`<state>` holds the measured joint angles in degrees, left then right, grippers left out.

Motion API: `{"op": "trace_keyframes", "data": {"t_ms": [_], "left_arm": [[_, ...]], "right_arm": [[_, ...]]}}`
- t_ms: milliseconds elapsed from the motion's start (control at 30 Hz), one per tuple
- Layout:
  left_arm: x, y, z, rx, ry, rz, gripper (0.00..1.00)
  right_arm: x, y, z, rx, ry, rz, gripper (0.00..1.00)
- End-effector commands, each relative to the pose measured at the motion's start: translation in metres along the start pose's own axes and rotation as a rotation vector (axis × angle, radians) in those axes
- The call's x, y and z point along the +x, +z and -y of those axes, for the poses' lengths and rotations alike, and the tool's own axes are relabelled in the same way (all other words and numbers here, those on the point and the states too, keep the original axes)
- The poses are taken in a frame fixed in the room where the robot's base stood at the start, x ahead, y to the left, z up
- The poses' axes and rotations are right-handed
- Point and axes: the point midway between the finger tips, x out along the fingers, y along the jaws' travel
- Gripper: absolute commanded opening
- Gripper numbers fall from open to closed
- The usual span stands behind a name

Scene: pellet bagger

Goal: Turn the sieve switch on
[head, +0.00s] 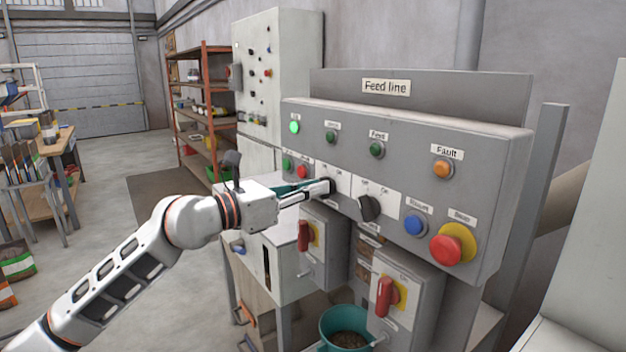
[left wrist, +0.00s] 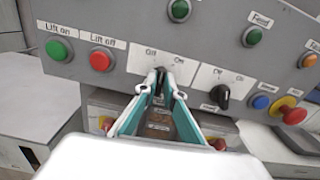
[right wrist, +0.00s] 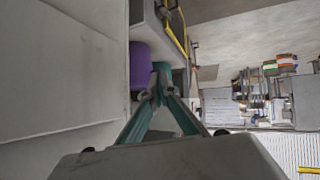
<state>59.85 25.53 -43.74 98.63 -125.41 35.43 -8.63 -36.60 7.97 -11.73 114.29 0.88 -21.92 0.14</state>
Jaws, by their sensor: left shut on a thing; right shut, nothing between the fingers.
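The grey control panel (head: 480,143) carries two black rotary switches on white plates marked Off and On. My left gripper (head: 322,187) is shut on the left switch knob (head: 328,184), in front of the panel. In the left wrist view the fingertips (left wrist: 161,74) cover that knob, so its pointer direction is hidden. The label that would name it cannot be read. The right switch knob (head: 369,207) is free and also shows in the left wrist view (left wrist: 220,95). My right gripper (right wrist: 157,92) is shut and empty, away from the panel.
The first green lamp (head: 294,127) glows brightly; the Feed lamp (head: 377,150) looks dark. A blue button (head: 415,225) and a red stop button (head: 446,249) sit at right. Red-handled switch boxes (head: 388,296) and a teal bucket (head: 346,330) are below. A purple object (right wrist: 141,66) stands beside my right gripper.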

Motion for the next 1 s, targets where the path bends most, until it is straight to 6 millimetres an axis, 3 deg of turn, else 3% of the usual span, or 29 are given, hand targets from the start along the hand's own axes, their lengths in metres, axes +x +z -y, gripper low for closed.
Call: {"op": "trace_keyframes", "data": {"t_ms": [500, 1000], "left_arm": [[0.0000, -0.0023, 0.0027, 0.432, -0.001, -0.002, 0.00], [0.0002, -0.0024, 0.0039, 0.594, -0.001, -0.001, 0.00]], "right_arm": [[-0.0030, -0.0022, 0.0021, 0.007, -0.005, 0.001, 0.00], [-0.0032, -0.0027, 0.0021, 0.007, -0.005, 0.000, 0.00]]}}
